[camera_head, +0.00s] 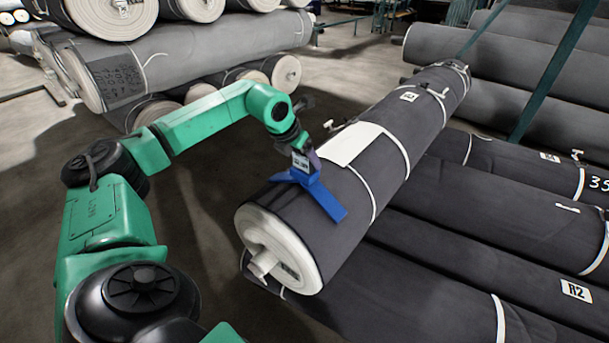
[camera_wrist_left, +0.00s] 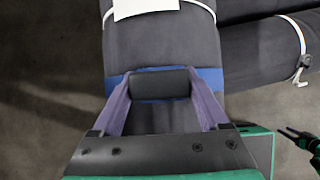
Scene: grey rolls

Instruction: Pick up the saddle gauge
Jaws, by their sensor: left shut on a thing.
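The saddle gauge (camera_head: 326,202) is a blue angled piece resting across the top of the near end of a dark grey roll (camera_head: 375,155). In the left wrist view its blue parts (camera_wrist_left: 117,83) show on both sides, with a dark grip block between. My left gripper (camera_head: 303,165) is above the gauge in the head view. In the left wrist view its two purple fingers (camera_wrist_left: 161,92) are shut on the dark block. The gauge appears to touch the roll. A small black and green forked part at the right edge of the wrist view looks like my right gripper (camera_wrist_left: 301,137).
A white sheet (camera_head: 355,144) lies on the roll just beyond the gauge, near white straps. More dark rolls (camera_head: 450,245) lie to the right. Stacked rolls (camera_head: 190,55) stand at the back left. Open floor (camera_head: 190,215) lies left of the roll.

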